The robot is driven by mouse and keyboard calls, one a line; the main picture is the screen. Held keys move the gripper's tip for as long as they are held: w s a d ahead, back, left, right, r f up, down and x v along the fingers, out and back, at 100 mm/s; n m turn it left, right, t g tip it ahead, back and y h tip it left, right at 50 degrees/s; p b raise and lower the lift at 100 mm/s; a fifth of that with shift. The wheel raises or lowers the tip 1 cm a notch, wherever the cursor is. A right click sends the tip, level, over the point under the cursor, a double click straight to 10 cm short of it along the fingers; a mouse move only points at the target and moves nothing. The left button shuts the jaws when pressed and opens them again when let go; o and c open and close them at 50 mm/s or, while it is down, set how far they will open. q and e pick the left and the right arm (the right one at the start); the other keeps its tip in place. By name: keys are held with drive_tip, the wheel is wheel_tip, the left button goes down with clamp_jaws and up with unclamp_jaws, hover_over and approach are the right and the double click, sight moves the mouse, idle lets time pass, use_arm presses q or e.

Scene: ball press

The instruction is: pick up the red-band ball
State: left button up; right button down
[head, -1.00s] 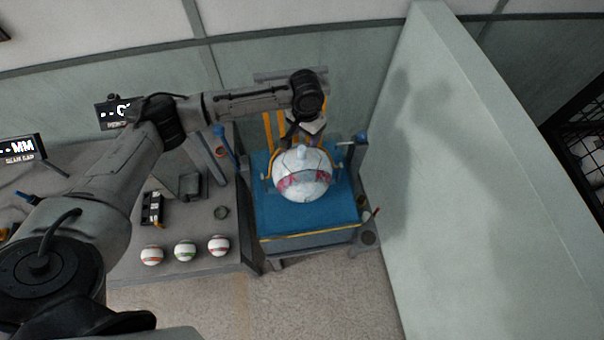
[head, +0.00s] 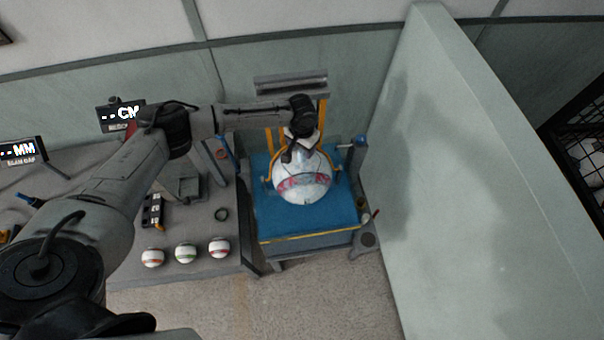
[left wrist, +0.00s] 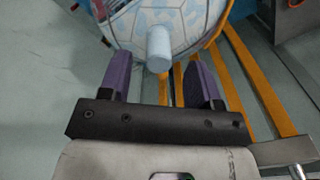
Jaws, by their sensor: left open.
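A large white ball (head: 303,186) with a red patterned band sits on the blue-topped stand. A pale knob (left wrist: 159,49) sticks out of it. My left gripper (head: 300,152) is at the top of this ball. In the left wrist view its two purple fingers (left wrist: 160,72) are open on either side of the knob, with gaps visible. Three small balls stand in a row on the grey bench: one with orange-red bands (head: 152,258), one with green bands (head: 186,252), one with dark red bands (head: 219,247). My right gripper is out of view.
Orange bars (head: 323,112) and a grey crossbar (head: 291,86) rise behind the ball. A pale partition wall (head: 440,180) stands close on the right. The grey bench (head: 130,232) holds a small dark ring (head: 221,214) and displays.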

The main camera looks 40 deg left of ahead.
sight(302, 171)
use_arm(q)
drive_tip(key=shift+s+d+f+p, duration=0.1)
drive_tip(key=shift+s+f+p, duration=0.1)
drive_tip(key=shift+f, duration=0.9)
drive_tip(key=shift+s+f+p, duration=0.1)
drive_tip(key=shift+f+p, duration=0.05)
drive_tip(key=shift+f, duration=0.9)
drive_tip(key=shift+w, duration=0.1)
clamp_jaws()
